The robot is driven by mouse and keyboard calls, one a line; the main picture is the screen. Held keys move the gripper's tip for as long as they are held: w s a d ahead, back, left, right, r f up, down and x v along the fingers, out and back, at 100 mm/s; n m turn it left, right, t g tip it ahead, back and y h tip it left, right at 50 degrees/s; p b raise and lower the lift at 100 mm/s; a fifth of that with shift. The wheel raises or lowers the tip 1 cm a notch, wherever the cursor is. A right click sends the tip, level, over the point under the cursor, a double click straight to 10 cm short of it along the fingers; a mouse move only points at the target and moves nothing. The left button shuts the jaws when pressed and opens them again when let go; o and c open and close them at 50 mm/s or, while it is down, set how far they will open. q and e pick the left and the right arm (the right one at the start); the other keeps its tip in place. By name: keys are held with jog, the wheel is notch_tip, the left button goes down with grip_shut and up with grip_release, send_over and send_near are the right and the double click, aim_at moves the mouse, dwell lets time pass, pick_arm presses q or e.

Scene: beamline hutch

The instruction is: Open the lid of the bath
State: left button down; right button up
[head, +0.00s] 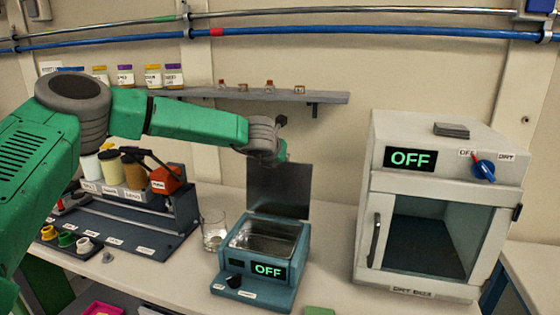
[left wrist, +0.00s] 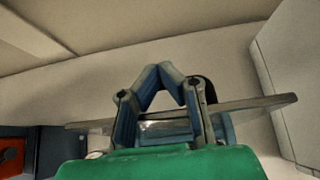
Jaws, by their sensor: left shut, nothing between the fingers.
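The bath (head: 262,257) is a small blue box with a metal basin and a green "OFF" display, standing on the bench in the head view. Its grey lid (head: 280,190) stands upright at the back edge, and the basin is uncovered. My left gripper (head: 279,158) is at the top edge of the lid, partly hidden by its own wrist. In the left wrist view its fingertips (left wrist: 165,72) meet, with nothing between them. The lid (left wrist: 255,103) appears there as a thin strip behind the fingers; I cannot tell whether they touch. My right gripper is not in view.
A glass beaker (head: 213,231) stands just left of the bath. A rack with bottles (head: 170,210) is further left. A white oven (head: 435,210) with an "OFF" display stands to the right. A wall shelf (head: 320,97) with small items runs behind the arm.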

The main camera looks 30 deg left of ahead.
pick_arm(q)
jog(key=shift+s+f, duration=0.15)
jog(key=shift+f, duration=0.1)
notch_tip(320, 180, up, 10)
jog(key=p, duration=0.7)
jog(key=shift+s+d+r, duration=0.2)
jog(key=shift+d, duration=0.1)
jog(key=shift+f, duration=0.1)
